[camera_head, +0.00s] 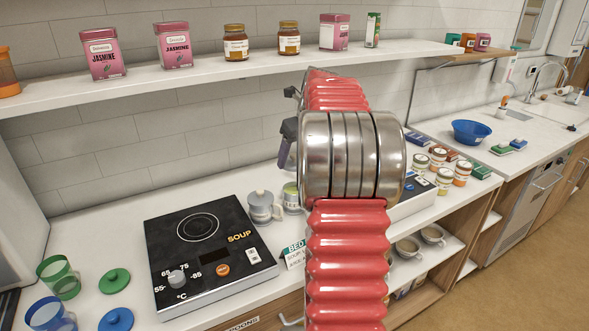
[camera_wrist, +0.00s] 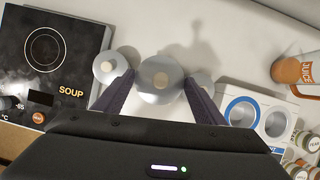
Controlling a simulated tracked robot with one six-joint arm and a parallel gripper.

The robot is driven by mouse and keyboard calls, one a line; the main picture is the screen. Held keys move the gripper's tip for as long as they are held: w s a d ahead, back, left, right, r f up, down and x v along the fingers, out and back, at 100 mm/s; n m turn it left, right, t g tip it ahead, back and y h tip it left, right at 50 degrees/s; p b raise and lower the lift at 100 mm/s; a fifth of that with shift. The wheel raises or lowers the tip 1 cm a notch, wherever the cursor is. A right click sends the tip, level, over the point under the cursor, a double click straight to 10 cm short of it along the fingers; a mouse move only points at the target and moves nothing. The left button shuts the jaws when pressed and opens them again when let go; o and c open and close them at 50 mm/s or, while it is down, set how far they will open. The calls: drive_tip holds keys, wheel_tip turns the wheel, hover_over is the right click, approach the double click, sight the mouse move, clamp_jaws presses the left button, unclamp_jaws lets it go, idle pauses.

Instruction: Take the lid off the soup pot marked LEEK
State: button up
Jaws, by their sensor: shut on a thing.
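My gripper (camera_wrist: 160,85) is shut on a round grey lid with a tan knob (camera_wrist: 160,97), one dark finger on each side. The lid looks larger than the one beside it and seems raised above the counter. In the head view my arm hides the lid, and one dark finger (camera_head: 287,150) shows well above the counter. Below it stands a grey pot (camera_head: 292,202) with yellow-green at its top, partly behind my arm. A second grey pot (camera_head: 261,206) stands to its left, and its tan-knobbed lid shows in the wrist view (camera_wrist: 107,78). I cannot read LEEK on either pot.
A black SOUP hotplate (camera_head: 205,275) lies left of the pots. A white holder with round openings (camera_wrist: 258,101) and an orange jug (camera_wrist: 292,72) lie to the right. Cups and lids sit at front left. A shelf (camera_head: 200,70) with tins and jars runs above.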

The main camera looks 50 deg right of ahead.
drive_tip(key=shift+r, duration=0.4)
idle(0.3)
drive_tip(key=s+a+f+n+y, duration=0.1)
drive_tip(key=s+a+f+n, duration=0.3)
drive_tip(key=s, duration=0.3)
drive_tip(key=s+a+f+n+g+y, duration=0.1)
drive_tip(key=s+a+f+n+y, duration=0.1)
drive_tip(key=s+a+n, duration=0.4)
drive_tip(key=shift+s+a+f+y, duration=0.3)
drive_tip(key=shift+s+a+f, duration=0.15)
drive_tip(key=shift+a+f, duration=0.35)
drive_tip(key=shift+s+d+f, duration=0.1)
drive_tip(key=shift+s+d, duration=0.05)
